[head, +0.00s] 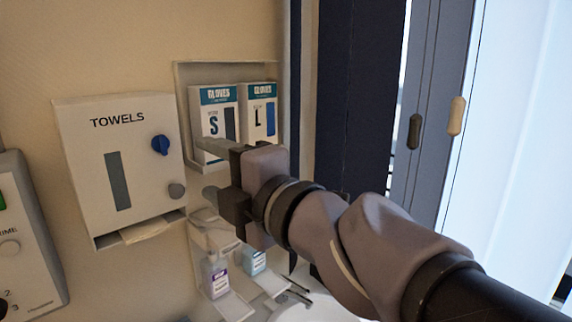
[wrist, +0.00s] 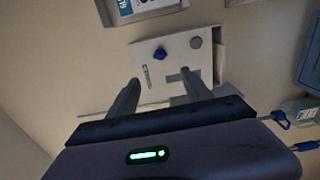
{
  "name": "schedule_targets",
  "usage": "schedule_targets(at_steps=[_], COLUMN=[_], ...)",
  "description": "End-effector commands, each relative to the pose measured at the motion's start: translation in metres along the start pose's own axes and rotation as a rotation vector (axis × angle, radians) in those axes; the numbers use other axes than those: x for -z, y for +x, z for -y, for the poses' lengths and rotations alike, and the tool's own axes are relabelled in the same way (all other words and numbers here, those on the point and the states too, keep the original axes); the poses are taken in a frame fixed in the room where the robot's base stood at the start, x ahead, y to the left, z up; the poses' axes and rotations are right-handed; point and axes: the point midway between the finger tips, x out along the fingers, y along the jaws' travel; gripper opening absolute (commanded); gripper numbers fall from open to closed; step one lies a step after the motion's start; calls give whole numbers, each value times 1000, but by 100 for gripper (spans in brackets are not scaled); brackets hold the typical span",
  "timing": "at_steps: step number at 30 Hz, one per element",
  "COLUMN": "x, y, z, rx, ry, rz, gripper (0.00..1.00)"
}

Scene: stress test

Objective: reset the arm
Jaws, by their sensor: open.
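My gripper (head: 211,170) is open in the head view, its two fingers apart and pointing left, in front of the right side of the towel dispenser (head: 85,165) and the lower part of the glove boxes. My arm reaches in from the lower right. In the wrist view my gripper (wrist: 160,80) shows two spread fingers with nothing between them that I can see held. The white dispenser with a blue knob also shows beyond the fingertips in the wrist view (wrist: 202,60). Whether a finger touches anything is unclear.
Glove boxes S (head: 213,97) and L (head: 259,95) stand in a wall holder. Below my gripper are a purple-labelled bottle (head: 215,275), a blue-labelled container (head: 254,260) and a white basin (head: 318,306). A panel (head: 25,235) is at far left; dark door panels (head: 355,100) are at right.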

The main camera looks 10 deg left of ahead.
Motion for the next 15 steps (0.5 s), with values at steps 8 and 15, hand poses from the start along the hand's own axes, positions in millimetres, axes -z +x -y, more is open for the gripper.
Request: schedule_targets(at_steps=[8,15], x=[1,-32], y=[-10,-24], z=[1,23], rx=[1,-4], ry=[-1,130], rz=[-1,129], gripper=[58,58])
